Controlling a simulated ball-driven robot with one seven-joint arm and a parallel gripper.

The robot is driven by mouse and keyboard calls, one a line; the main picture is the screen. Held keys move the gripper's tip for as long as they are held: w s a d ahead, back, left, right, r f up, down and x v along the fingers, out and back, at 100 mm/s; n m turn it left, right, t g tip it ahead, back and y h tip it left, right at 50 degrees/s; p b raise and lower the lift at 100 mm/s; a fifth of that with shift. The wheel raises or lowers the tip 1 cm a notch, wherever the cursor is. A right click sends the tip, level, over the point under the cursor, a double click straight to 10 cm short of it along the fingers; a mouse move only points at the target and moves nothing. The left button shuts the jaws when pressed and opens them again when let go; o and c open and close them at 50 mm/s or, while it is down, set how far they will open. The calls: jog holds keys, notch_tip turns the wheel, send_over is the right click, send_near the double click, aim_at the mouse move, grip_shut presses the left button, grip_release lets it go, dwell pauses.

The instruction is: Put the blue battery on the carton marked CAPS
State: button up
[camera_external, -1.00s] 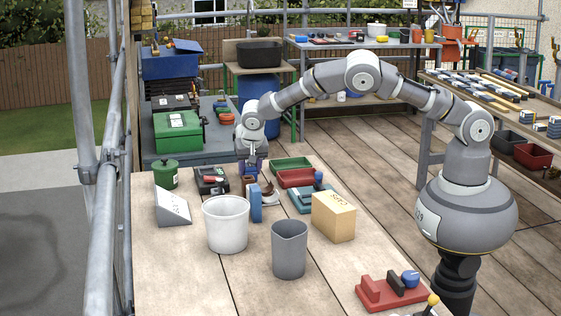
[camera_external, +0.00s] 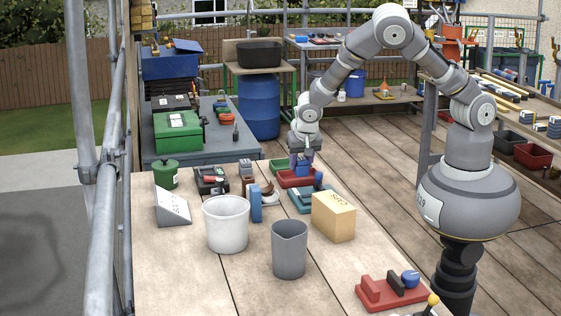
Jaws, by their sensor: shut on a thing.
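The battery hangs over or in front of the red tray (camera_external: 284,180); the exact height is hard to tell. The fingers partly hide it. The carton's top is bare.
A white bucket (camera_external: 226,226) and a grey cup (camera_external: 289,250) stand left of the carton. A teal tray (camera_external: 302,202) lies behind it. A green tray (camera_external: 281,166) lies behind the red one. A red block fixture (camera_external: 380,293) sits at the near right.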

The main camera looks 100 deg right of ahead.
notch_tip(320, 180, up, 14)
jog(key=r, duration=0.1)
jog(key=s+a+f+p, duration=0.1)
jog(key=s+a+p, duration=0.2)
jog(key=a, duration=0.6)
jog(key=s+a+p, duration=0.3)
jog(key=a, duration=0.5)
jog(key=s+a+p, duration=0.5)
jog(key=s+a, duration=0.4)
jog(key=s, duration=0.2)
jog(key=b, duration=0.3)
send_over(331, 198)
jog(key=a, duration=0.2)
jog(key=f, duration=0.6)
jog(key=shift+d+f, duration=0.15)
jog(key=shift+d, duration=0.05)
jog(key=shift+s+f+b, duration=0.1)
jog(key=shift+f+b, duration=0.3)
jog(key=shift+f, duration=1.3)
jog(key=shift+f, duration=0.1)
jog(key=o, duration=1.2)
